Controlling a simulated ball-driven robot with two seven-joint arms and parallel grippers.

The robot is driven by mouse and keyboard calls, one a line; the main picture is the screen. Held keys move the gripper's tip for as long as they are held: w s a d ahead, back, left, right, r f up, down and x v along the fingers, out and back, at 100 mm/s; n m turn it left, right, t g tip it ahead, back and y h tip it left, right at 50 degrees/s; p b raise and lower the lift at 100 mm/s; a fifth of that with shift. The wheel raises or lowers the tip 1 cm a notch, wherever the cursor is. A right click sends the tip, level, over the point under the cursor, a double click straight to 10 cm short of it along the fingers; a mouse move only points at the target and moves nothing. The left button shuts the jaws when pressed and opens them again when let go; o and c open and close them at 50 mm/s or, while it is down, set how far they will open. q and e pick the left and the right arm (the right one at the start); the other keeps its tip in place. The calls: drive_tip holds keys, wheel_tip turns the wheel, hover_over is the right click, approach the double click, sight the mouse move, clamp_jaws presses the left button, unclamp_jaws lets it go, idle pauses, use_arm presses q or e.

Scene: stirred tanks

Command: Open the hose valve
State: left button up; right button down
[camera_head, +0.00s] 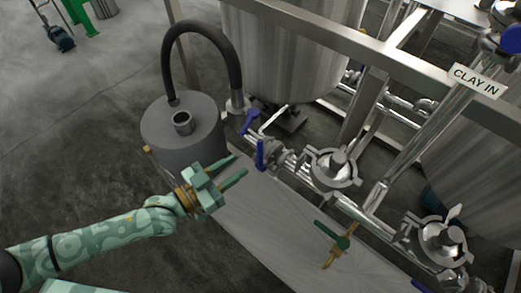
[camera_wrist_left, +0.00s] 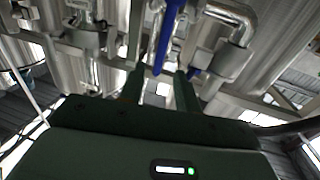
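Two blue valve handles show by the pipe where the black hose (camera_head: 205,32) comes down. The upper blue handle (camera_head: 250,121) is nearest the hose end. The lower blue handle (camera_head: 261,154) stands just past my left fingertips. I cannot tell for sure which one is the hose valve's. My left gripper (camera_head: 240,165) is open and empty, with its fingers pointing at the lower handle. In the left wrist view a long blue handle (camera_wrist_left: 169,38) appears between the two fingertips (camera_wrist_left: 158,72), with no clear contact. My right gripper is not in view.
A grey cylinder (camera_head: 180,135) with the hose stands left of the pipes. A flat metal plate (camera_head: 270,215) lies below them. A brass fitting with a green lever (camera_head: 332,236) sits right. Steel tanks (camera_head: 290,45) and frame bars (camera_head: 375,50) close off the back.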

sight(260, 150)
use_arm(q)
drive_tip(key=b+x, duration=0.1)
drive_tip(key=x, duration=0.7)
drive_tip(key=shift+w+d, duration=0.2)
drive_tip(key=shift+w, duration=0.1)
clamp_jaws()
